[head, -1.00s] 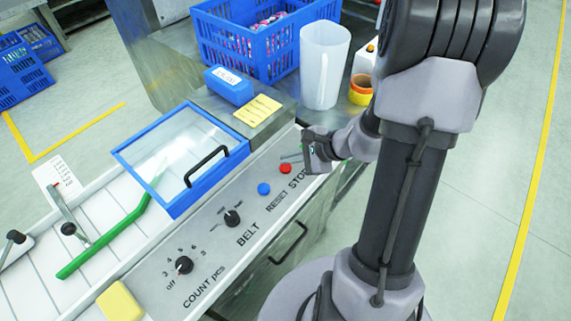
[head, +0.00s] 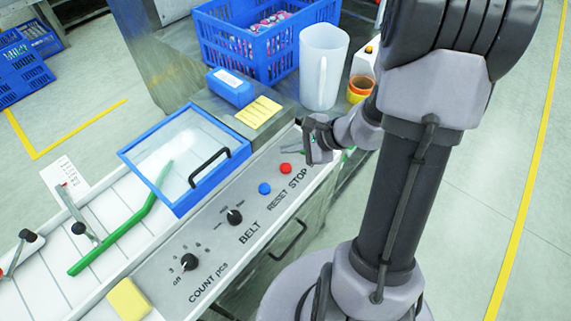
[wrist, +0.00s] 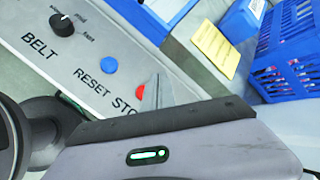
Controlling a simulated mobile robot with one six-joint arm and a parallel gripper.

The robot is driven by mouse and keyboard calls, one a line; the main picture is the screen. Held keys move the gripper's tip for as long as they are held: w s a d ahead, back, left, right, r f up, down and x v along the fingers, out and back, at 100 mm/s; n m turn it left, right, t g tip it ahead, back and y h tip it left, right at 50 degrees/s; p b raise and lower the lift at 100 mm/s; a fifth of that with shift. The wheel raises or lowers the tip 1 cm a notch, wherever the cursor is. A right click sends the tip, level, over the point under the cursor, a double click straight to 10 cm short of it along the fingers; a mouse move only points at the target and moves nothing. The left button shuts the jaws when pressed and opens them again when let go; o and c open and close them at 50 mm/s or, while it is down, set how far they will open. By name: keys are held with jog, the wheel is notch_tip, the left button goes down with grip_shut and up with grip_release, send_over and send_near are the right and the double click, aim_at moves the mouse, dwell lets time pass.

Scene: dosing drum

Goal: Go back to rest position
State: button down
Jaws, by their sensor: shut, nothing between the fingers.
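My gripper (head: 304,123) is above the far right end of the control panel (head: 225,255), over the red STOP button (head: 285,168) side. Its thin fingers look closed together with nothing in them. In the wrist view the fingertips (wrist: 157,88) overlap the red STOP button (wrist: 140,95) from above. The blue RESET button (head: 264,188) is beside it and also shows in the wrist view (wrist: 108,66). I cannot tell whether the gripper touches the panel. My arm stands at the right of the head view.
A blue-framed clear lid (head: 185,205) with a black handle is down. The floor at right is clear.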

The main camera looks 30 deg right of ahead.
dwell(0.5)
jog(key=s+a+r+n+g, duration=0.2)
jog(key=s+a+r+n, duration=0.25)
jog(key=a+r, duration=0.3)
jog(key=s+a+r+n+g, duration=0.1)
jog(key=s+a+r+n, duration=0.2)
jog(key=a+r+n, duration=0.45)
jog(key=s+a+r+n+t+h, duration=0.1)
jog(key=s+a+r+n+h, duration=0.1)
jog(key=s, duration=0.7)
jog(key=shift+r+n+h, duration=0.4)
jog(key=shift+r+n, duration=0.25)
jog(key=shift+n, duration=0.45)
jog(key=shift+d, duration=0.1)
